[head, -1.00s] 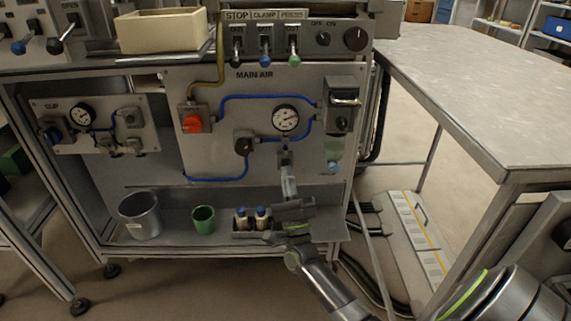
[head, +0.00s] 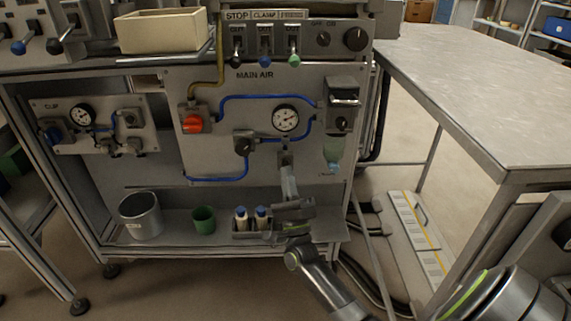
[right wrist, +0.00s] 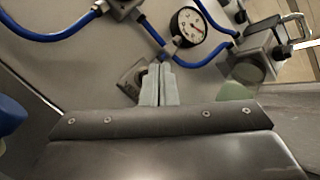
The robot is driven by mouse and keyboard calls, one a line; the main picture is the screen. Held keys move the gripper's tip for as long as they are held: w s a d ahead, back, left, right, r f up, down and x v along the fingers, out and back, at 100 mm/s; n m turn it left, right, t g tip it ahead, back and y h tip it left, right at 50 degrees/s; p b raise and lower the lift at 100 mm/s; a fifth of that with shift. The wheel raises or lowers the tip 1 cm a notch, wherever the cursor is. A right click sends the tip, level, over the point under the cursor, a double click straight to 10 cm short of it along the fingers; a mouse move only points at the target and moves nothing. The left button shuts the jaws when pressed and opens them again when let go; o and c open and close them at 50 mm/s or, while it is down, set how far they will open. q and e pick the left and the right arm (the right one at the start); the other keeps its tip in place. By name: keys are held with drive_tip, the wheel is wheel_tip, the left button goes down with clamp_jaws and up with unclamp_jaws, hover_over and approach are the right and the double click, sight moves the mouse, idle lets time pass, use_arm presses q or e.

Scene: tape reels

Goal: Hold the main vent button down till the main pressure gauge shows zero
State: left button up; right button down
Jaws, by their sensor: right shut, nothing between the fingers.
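The main pressure gauge (head: 285,118) is a round white dial on the MAIN AIR panel; it also shows in the right wrist view (right wrist: 188,26). Its needle is off to one side, but the figures are too small to read. A small vent block (head: 284,158) sits just below it, also in the right wrist view (right wrist: 131,82). My right gripper (head: 286,170) is shut and empty, its fingertips (right wrist: 159,70) up against or just before this block. The fingers cover the button, so I cannot tell contact or whether it is pressed. My left gripper is not in view.
A red knob (head: 194,124), blue air lines and a black-knobbed valve (head: 244,145) are left of the gauge. A filter unit (head: 341,105) is right. A metal bucket (head: 140,215), green cup (head: 203,219) and two bottles (head: 251,218) stand on the shelf below.

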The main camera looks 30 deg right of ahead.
idle(0.6)
drive_tip(key=shift+w+d, duration=0.25)
drive_tip(key=shift+w, duration=0.1)
drive_tip(key=shift+w+d+b, duration=0.2)
drive_tip(key=shift+w+b, duration=0.15)
drive_tip(key=shift+b, duration=0.05)
idle(0.5)
drive_tip(key=shift+s+a, duration=0.1)
drive_tip(key=shift+s, duration=0.05)
idle(4.2)
drive_tip(key=shift+s+a, duration=0.35)
drive_tip(key=shift+s, duration=0.2)
drive_tip(key=shift+s+a+p, duration=0.15)
drive_tip(key=shift+s+a, duration=0.3)
drive_tip(key=shift+s, duration=0.25)
drive_tip(key=shift+s+a+p, duration=0.2)
drive_tip(key=shift+s+a, duration=0.2)
drive_tip(key=shift+s, duration=0.35)
drive_tip(key=shift+s+a+p, duration=0.15)
drive_tip(key=shift+s+a, duration=0.3)
drive_tip(key=shift+s, duration=0.25)
